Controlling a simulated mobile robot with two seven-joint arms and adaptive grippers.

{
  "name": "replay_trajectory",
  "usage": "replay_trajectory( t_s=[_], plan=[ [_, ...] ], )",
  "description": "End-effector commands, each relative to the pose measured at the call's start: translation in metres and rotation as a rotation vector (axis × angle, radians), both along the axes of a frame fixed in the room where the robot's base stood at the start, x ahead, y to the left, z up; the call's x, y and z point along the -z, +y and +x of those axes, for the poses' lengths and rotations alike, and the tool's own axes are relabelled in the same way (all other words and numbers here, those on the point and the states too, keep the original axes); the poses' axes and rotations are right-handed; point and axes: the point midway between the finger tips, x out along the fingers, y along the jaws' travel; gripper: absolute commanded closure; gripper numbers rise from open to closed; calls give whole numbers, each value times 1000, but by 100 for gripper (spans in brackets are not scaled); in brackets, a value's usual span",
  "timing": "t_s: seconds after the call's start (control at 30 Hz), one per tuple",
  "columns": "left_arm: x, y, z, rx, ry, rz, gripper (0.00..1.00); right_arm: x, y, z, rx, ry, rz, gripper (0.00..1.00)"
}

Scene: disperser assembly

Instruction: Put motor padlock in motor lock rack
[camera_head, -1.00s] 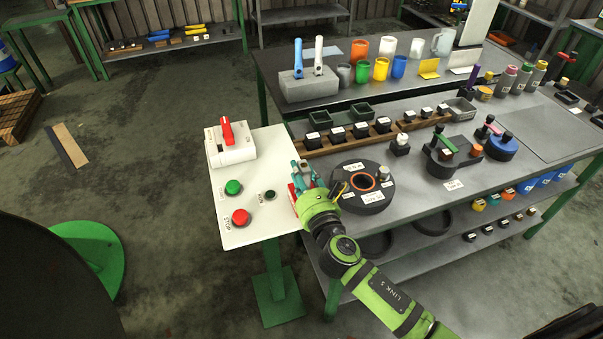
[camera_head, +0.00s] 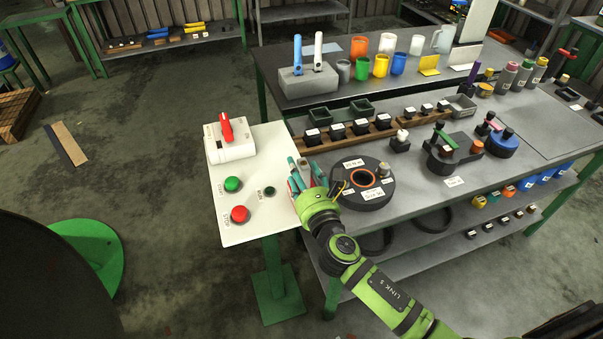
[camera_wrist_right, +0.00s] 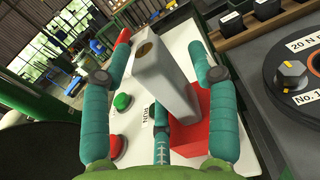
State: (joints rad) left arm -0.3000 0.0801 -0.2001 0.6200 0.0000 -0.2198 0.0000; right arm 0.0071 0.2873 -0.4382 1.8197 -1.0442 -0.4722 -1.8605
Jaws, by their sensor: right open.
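My right gripper (camera_head: 302,172), with teal fingers, is at the right edge of the white panel table. In the right wrist view its fingers (camera_wrist_right: 155,48) are open around a light grey upright piece with a hole near its end (camera_wrist_right: 160,75). A red block (camera_wrist_right: 196,122) shows at the lower end of that piece, partly hidden by a finger. I cannot tell for sure which of these is the motor padlock and which the motor lock rack. No firm grip shows. My left gripper is not in view.
The white panel (camera_head: 240,198) carries a box with a red lever (camera_head: 227,132), a green button (camera_head: 233,184) and a red button (camera_head: 240,214). A round dark fixture (camera_head: 378,195) stands close right of my gripper. A grey block (camera_head: 308,82) holds blue and white upright pieces farther back.

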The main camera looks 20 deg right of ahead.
Motion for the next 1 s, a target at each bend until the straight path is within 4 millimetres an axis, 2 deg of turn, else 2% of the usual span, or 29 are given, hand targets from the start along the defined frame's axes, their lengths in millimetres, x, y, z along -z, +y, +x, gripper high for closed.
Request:
replay_trajectory(
  t_s=[0.17,0.27,0.5,0.63,0.8,1.0],
  plan=[
    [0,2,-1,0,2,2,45,1,0,-11,-1,2,1,41],
    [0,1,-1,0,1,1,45,1,-1,-28,-2,2,0,41],
    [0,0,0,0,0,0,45,1,-3,-81,-1,4,-1,41],
    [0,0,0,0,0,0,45,0,-3,-102,-1,3,0,41],
    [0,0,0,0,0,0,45,0,-4,-117,0,1,0,41],
    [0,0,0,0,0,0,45,-1,-4,-120,0,0,0,41]
  ],
)
